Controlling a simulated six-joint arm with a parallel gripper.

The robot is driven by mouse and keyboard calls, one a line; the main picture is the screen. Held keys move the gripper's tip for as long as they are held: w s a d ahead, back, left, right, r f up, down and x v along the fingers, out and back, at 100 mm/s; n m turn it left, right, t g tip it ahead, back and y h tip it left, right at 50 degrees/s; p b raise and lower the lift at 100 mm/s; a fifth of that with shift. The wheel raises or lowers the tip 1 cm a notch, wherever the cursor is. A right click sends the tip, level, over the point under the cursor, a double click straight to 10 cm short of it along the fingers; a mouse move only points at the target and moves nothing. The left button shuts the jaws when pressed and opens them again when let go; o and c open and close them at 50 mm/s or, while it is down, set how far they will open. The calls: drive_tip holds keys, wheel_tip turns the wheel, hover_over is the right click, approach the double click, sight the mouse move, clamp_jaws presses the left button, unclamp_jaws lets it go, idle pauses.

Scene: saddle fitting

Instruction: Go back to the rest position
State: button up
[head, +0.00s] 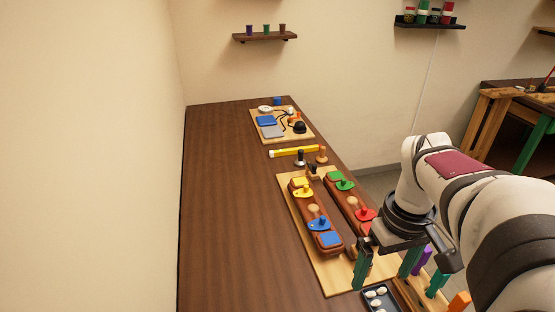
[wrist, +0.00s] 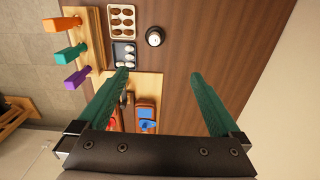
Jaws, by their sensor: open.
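My gripper (head: 386,262) is above the near right part of the light wooden board (head: 343,283). Its two teal fingers are wide apart, and nothing shows between their tips in the wrist view (wrist: 159,75). On the board are two long brown blocks side by side. The left block carries yellow pieces (head: 302,184) and blue pieces (head: 330,239). The right block carries a green piece (head: 340,181) and a red piece (head: 364,214); my gripper and arm hide its near end. A blue piece (wrist: 147,125) also shows low in the wrist view.
A small dark tray (head: 381,298) of white pieces stands at the board's near edge. A rack with orange (wrist: 62,24), teal and purple (wrist: 77,79) handles is beside it. A yellow level (head: 293,152) and another board (head: 285,134) lie farther back. The table's left side (head: 225,220) is clear.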

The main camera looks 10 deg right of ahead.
wheel_tip(320, 180, down, 10)
drive_tip(key=d, duration=0.1)
drive_tip(key=shift+w+d+r, duration=0.1)
idle(1.1)
